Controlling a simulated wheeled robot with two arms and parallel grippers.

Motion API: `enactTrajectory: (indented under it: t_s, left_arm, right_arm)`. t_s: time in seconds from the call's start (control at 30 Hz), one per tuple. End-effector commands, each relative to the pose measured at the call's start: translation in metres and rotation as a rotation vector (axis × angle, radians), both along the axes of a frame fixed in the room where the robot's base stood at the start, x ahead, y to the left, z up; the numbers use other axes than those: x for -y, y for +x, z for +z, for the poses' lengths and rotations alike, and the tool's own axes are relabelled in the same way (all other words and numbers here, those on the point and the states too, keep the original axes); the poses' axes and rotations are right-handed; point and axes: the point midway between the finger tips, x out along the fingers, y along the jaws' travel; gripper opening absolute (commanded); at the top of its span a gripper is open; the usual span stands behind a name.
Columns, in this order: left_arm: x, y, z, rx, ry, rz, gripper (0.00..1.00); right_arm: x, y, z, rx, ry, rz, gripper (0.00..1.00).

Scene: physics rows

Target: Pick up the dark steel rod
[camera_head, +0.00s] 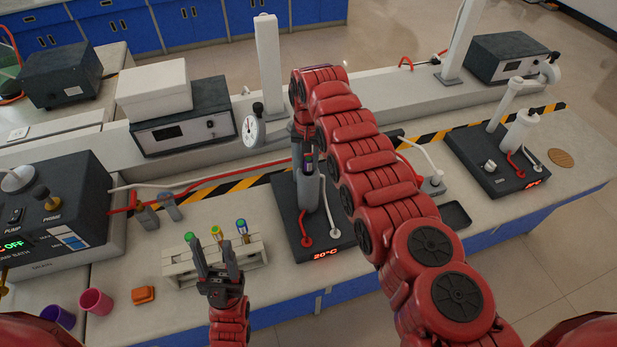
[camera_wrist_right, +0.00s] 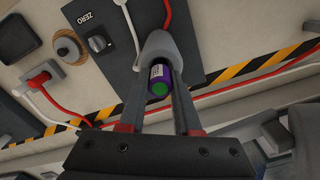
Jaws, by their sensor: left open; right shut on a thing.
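My right gripper (camera_head: 306,150) is shut on a rod with a purple band and a green end (camera_wrist_right: 160,78). The rod stands at the mouth of a grey cylindrical holder (camera_head: 310,192) on a black unit reading 20°C; its lower part is hidden. I cannot tell whether this rod is the dark steel one. A pale rack (camera_head: 180,264) holds rods with a green top (camera_head: 190,237), an orange-yellow top (camera_head: 216,232) and a blue-green top (camera_head: 242,227); their bodies are mostly hidden. My left gripper (camera_head: 215,254) is open and empty in front of the rack.
An orange block (camera_head: 143,295), pink cup (camera_head: 95,302) and purple cup (camera_head: 58,317) are at front left. A second black unit (camera_head: 495,165) is at right. Red and white cables cross the bench.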

Motion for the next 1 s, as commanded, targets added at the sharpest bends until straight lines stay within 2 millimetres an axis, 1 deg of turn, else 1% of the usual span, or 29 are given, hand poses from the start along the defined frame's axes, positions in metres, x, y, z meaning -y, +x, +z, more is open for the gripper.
enactTrajectory:
  t_s: [0.33, 0.47, 0.57, 0.83, 0.9, 0.97, 1.0]
  left_arm:
    - [0.0, 0.0, -0.001, 0.0, 0.0, 0.0, 0.5]
    - [0.0, 0.0, -0.004, 0.0, 0.0, 0.0, 0.5]
    - [0.0, 0.0, -0.009, 0.0, 0.0, 0.0, 0.5]
    - [0.0, 0.0, -0.028, 0.0, 0.0, 0.0, 0.5]
    - [0.0, 0.0, -0.024, 0.0, 0.0, 0.0, 0.5]
    - [0.0, 0.0, -0.024, 0.0, 0.0, 0.0, 0.5]
    - [0.0, 0.0, -0.025, 0.0, 0.0, 0.0, 0.5]
  right_arm:
    - [0.0, 0.001, 0.0, 0.001, 0.0, -0.001, 0.0]
    - [0.0, 0.002, 0.006, 0.005, 0.001, -0.001, 0.0]
    - [0.0, 0.002, 0.016, 0.008, 0.003, -0.001, 0.0]
    - [0.0, 0.001, 0.059, 0.005, 0.001, 0.0, 0.0]
    - [-0.001, 0.001, 0.073, 0.005, -0.003, 0.001, 0.0]
    - [0.0, 0.001, 0.081, 0.002, -0.003, 0.0, 0.0]
    - [-0.001, 0.001, 0.087, 0.005, -0.002, 0.001, 0.0]
